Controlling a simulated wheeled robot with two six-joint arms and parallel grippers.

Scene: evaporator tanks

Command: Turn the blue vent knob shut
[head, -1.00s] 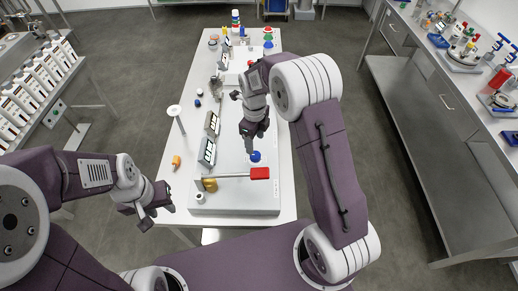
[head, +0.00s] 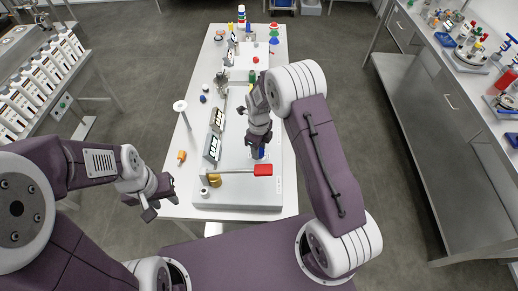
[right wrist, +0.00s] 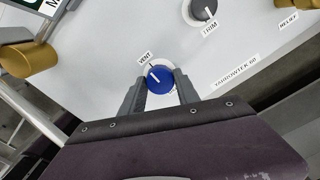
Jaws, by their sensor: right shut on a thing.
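The blue vent knob (right wrist: 159,80) sits on the light grey panel beside the label VENT in the right wrist view. A white line marks its face. My right gripper (right wrist: 160,92) has one finger on each side of the knob and is shut on it. In the head view the right gripper (head: 258,150) points down over the panel and mostly hides the knob (head: 258,154). My left gripper (head: 152,205) is apart from the table, at its front left; its fingers look spread and empty.
A bar with a red handle (head: 263,170) crosses the panel in front of the right gripper. A dark knob (right wrist: 204,9) labelled TRIM and a brass part (right wrist: 28,58) are near the vent knob. Display boxes (head: 212,148) stand left of it.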

